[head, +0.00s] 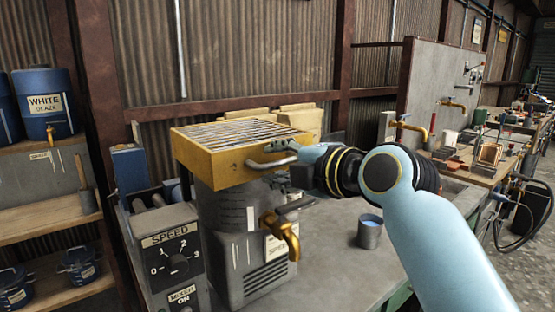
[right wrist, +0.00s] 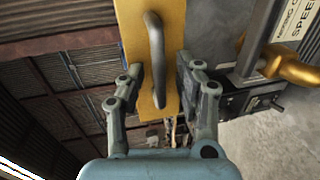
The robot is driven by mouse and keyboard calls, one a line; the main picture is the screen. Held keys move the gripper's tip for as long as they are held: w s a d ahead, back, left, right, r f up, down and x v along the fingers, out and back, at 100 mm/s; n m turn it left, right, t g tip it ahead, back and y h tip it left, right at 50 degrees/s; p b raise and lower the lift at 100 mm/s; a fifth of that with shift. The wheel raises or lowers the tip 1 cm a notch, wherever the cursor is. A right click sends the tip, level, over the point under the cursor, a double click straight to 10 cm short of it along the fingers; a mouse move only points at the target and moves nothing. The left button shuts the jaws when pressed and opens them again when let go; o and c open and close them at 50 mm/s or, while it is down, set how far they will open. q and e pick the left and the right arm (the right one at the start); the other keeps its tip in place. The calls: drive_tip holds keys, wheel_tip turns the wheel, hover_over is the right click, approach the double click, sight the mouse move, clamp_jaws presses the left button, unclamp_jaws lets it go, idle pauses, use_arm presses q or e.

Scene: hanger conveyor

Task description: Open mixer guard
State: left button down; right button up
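The mixer guard (head: 205,157) is a yellow box with a grated top. It lies level over the grey mixer (head: 240,215) in the head view. A curved grey handle (head: 271,163) is on its front; the handle (right wrist: 155,55) also shows in the right wrist view, against the yellow face. My right gripper (right wrist: 157,75) is open, with one finger on each side of the handle and a gap visible to both. It is at the guard's right end in the head view, partly hidden by my wrist. My left gripper is not in view.
A brass tap (head: 283,235) sticks out of the mixer's front, below the guard. A speed control box (head: 172,255) is at the front left. Yellowish bags (head: 300,118) stand behind the guard.

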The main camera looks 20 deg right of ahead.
drive_tip(key=shift+w+a, duration=0.1)
clamp_jaws()
idle(0.5)
